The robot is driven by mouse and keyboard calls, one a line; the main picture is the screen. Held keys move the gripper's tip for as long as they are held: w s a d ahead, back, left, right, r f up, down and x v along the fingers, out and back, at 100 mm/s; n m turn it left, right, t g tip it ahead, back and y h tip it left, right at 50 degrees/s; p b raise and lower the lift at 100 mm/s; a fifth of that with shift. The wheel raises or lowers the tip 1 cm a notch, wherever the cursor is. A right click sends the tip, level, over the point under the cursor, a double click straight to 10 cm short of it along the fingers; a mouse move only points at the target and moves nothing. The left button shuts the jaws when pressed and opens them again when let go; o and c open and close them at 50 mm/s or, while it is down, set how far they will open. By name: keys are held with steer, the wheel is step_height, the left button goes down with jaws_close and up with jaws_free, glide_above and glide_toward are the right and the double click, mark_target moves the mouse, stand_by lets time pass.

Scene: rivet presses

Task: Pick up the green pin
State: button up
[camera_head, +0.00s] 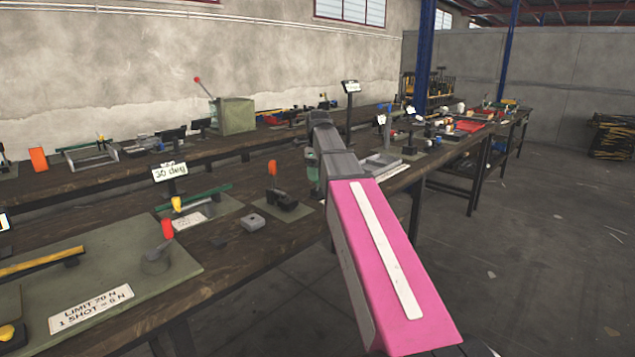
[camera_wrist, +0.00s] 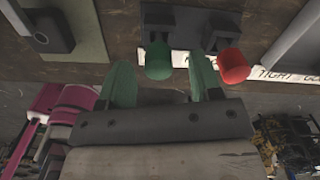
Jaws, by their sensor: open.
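The green pin (camera_wrist: 158,61) shows in the wrist view as a short green cylinder with a rounded end. It lies between the two green fingers of my gripper (camera_wrist: 160,72), nearer the left finger. The gripper is open, with a gap visible between the pin and the right finger; I cannot tell if the left finger touches it. A red pin (camera_wrist: 235,66) is just outside the right finger. In the head view my arm hides the pins, and most of my gripper is hidden.
A dark grey plate with two blocks (camera_wrist: 188,35) is beside the pins. A white label (camera_wrist: 285,76) lies along the bench edge. In the head view the wooden bench (camera_head: 240,260) holds a 30 deg sign (camera_head: 170,172) and several fixtures. The floor (camera_head: 530,230) at right is open.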

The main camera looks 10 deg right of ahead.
step_height(320, 180, down, 4)
steer(key=shift+r, duration=0.1)
steer(key=c, duration=1)
steer(key=shift+r, duration=0.15)
